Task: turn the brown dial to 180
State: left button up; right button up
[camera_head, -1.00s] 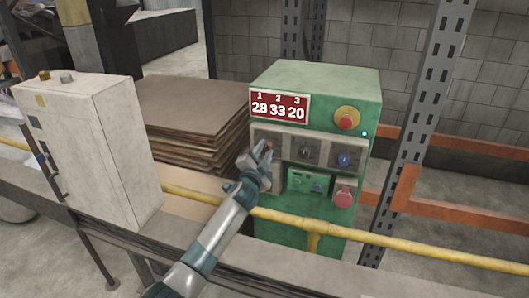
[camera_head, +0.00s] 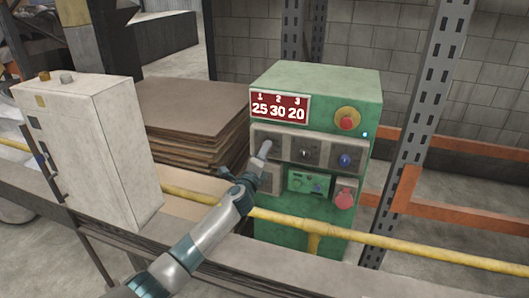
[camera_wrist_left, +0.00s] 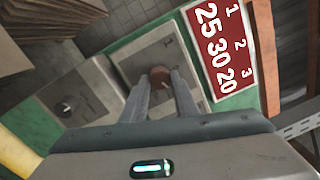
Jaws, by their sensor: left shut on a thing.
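The brown dial (camera_wrist_left: 160,72) sits on a grey plate at the upper left of the green machine's front. In the left wrist view it is between the tips of my left gripper (camera_wrist_left: 161,84), which is shut on it. In the head view my left gripper (camera_head: 264,148) reaches the panel there and hides the dial. The red display (camera_head: 280,106) reads 25 under 1, 30 under 2 and 20 under 3. My right gripper is not in view.
A black dial (camera_head: 304,154) and a blue dial (camera_head: 345,160) are to the right on the green machine (camera_head: 330,80). A yellow rail (camera_head: 400,250) crosses in front. A white cabinet (camera_head: 90,150) and stacked brown sheets (camera_head: 190,110) stand left.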

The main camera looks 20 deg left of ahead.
pick_arm(q)
jog(key=shift+f+m, duration=0.15)
jog(key=shift+m, duration=1.95)
jog(key=o, duration=1.1)
jog(key=shift+c, duration=0.2)
jog(key=shift+s, duration=0.2)
jog(key=s+f+b, duration=0.1)
jog(key=s, duration=1.6)
jog(key=shift+a+b, duration=0.3)
jog(key=shift+b, duration=0.1)
